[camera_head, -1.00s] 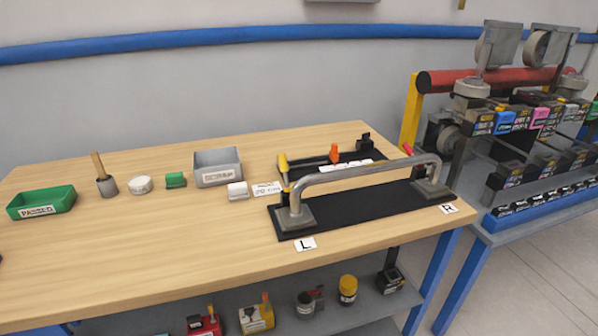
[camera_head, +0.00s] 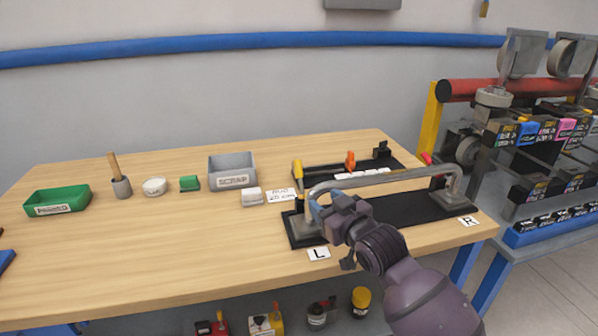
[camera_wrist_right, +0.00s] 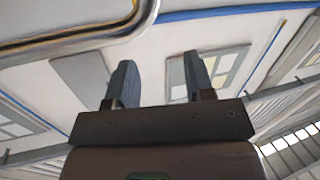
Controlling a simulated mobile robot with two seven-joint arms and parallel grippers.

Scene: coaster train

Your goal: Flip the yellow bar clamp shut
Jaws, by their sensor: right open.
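The yellow clamp handle (camera_head: 297,170) stands upright behind the left end of the grey bar (camera_head: 385,178), which spans a black base (camera_head: 420,207) between two end blocks. My right gripper (camera_head: 317,208) is just in front of the bar's left end, below and to the right of the yellow handle. It covers part of the left end block. Its fingers are apart and empty in the right wrist view (camera_wrist_right: 158,78), where the bar (camera_wrist_right: 75,38) crosses the upper left, outside the fingers. The clamp's lower part is partly hidden by the bar. My left gripper is out of view.
An orange handle (camera_head: 350,160) stands upright farther along the back, and a red one (camera_head: 427,159) is at the right end. A grey scrap bin (camera_head: 232,178), a small white block (camera_head: 251,198) and a green tray (camera_head: 58,200) stand left. The front left tabletop is clear.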

